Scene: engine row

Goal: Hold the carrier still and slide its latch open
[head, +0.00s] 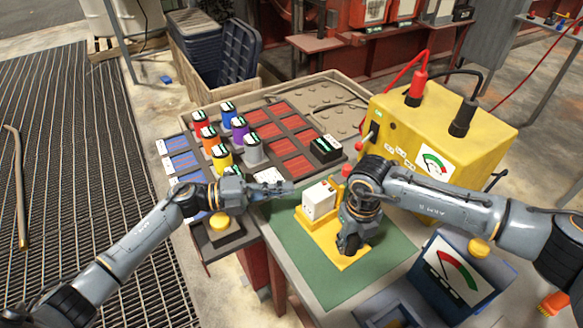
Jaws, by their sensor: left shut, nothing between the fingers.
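The carrier, a yellow base plate (318,238) with a white box (319,200) standing on it, sits on a green mat (292,262). I cannot make out its latch clearly. My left gripper (288,189) is shut and empty, reaching in from the left just beyond the mat's far left edge, left of the white box. My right gripper (349,243) points down over the right part of the yellow plate, beside the white box. Its fingers are dark and bunched together; whether they grip the carrier is unclear. My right arm hides the carrier's right side.
A yellow charger unit (440,125) with red and black plugs stands behind on the right. A tray of coloured cylinders (222,158) and red cells lies behind on the left. A blue meter box (455,275) stands front right. The mat's front left part is bare.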

